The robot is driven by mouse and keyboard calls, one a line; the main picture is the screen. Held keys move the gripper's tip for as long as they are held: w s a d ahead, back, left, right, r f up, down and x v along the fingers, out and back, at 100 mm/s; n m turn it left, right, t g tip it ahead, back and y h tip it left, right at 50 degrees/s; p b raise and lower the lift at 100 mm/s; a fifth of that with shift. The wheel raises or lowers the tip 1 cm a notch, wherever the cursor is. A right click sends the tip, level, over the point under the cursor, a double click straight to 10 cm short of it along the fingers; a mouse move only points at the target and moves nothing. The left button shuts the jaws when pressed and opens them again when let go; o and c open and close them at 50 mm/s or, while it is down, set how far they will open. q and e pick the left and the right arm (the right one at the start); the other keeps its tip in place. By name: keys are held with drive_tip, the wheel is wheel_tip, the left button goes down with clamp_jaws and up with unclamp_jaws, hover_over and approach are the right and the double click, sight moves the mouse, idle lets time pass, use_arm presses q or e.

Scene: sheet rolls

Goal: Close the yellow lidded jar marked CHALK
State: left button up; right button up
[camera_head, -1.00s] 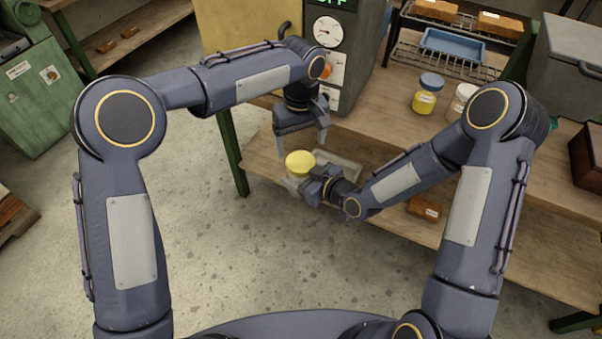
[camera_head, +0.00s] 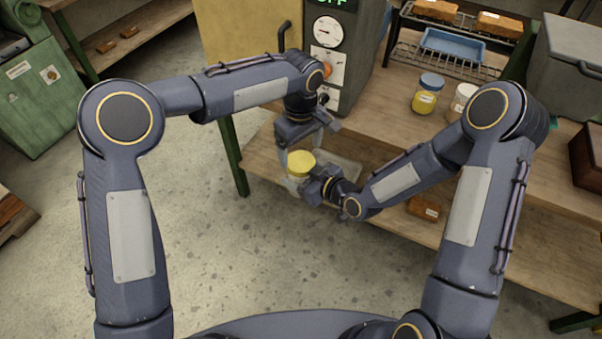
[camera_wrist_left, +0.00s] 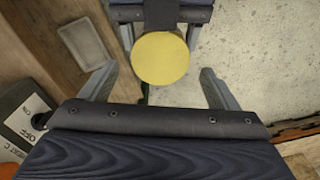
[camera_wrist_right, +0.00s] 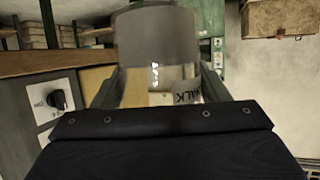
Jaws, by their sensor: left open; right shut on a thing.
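The jar with the yellow top (camera_head: 300,163) is held upright in front of the bench. My right gripper (camera_head: 311,187) is shut on its side. In the left wrist view the round yellow top (camera_wrist_left: 160,58) lies between my spread fingers, seen from above. My left gripper (camera_head: 304,153) is open, fingers pointing down, just above and around the top; contact cannot be told. In the right wrist view part of the jar's label (camera_wrist_right: 188,94), reading "ALK", shows between the fingers. Whether the lid sits fully down cannot be told.
A grey machine with a gauge (camera_head: 327,31) and knobs stands behind my left gripper. A blue-lidded yellow jar (camera_head: 425,96) and a pale jar (camera_head: 460,100) stand on the bench. A shallow grey tray (camera_wrist_left: 86,39) lies on the lower shelf. Open floor lies to the left.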

sight(301, 161)
use_arm(q)
drive_tip(key=shift+f, duration=1.8)
drive_tip(key=c, duration=1)
drive_tip(key=m, duration=0.6)
drive_tip(key=shift+m, duration=0.4)
drive_tip(key=o, duration=1.1)
